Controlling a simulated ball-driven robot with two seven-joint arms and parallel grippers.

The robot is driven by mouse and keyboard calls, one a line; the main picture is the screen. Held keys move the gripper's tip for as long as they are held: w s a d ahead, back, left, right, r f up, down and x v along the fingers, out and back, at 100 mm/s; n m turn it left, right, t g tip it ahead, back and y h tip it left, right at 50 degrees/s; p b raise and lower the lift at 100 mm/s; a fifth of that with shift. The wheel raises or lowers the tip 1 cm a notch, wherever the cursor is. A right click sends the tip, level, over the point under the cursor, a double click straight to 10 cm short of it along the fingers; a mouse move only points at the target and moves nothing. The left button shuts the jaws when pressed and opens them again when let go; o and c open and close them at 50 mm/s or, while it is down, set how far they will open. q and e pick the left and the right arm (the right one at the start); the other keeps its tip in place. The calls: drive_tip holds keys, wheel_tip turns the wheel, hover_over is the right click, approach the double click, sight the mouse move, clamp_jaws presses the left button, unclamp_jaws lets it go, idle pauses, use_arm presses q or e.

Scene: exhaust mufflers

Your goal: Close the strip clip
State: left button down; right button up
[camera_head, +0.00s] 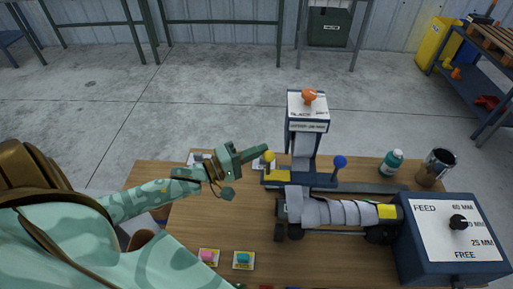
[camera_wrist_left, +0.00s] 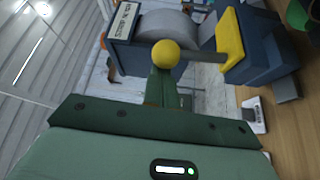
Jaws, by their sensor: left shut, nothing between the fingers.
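What looks like the strip clip is a yellow piece (camera_head: 277,176) at the left of the dark blue press-like stand (camera_head: 307,110). A yellow ball knob (camera_head: 269,156) belongs to it. In the left wrist view the knob (camera_wrist_left: 166,54) sits on a grey rod running to the yellow piece (camera_wrist_left: 230,48). My green left gripper (camera_head: 260,153) is shut and empty, its fingertips close to the knob. In the left wrist view the fingers (camera_wrist_left: 165,82) point at the knob; contact cannot be told. Whether the clip is open or closed is unclear. My right gripper is not in view.
A grey strip roll (camera_head: 335,213) lies on rollers before the stand. A blue ball lever (camera_head: 340,162) is at the stand's right. A FEED box (camera_head: 455,245), a teal bottle (camera_head: 392,162) and a metal mug (camera_head: 434,167) stand on the right. Pink (camera_head: 207,256) and teal (camera_head: 243,259) buttons sit at the front.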

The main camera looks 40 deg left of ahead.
use_arm(q)
drive_tip(key=shift+s+d+f, duration=0.15)
drive_tip(key=shift+s+f, duration=0.05)
drive_tip(key=shift+s, duration=0.05)
drive_tip(key=r+p+v, duration=0.1)
drive_tip(key=p+v, duration=0.1)
drive_tip(key=v, duration=1.4)
drive_tip(key=shift+a+f, duration=0.3)
drive_tip(key=shift+w, duration=0.1)
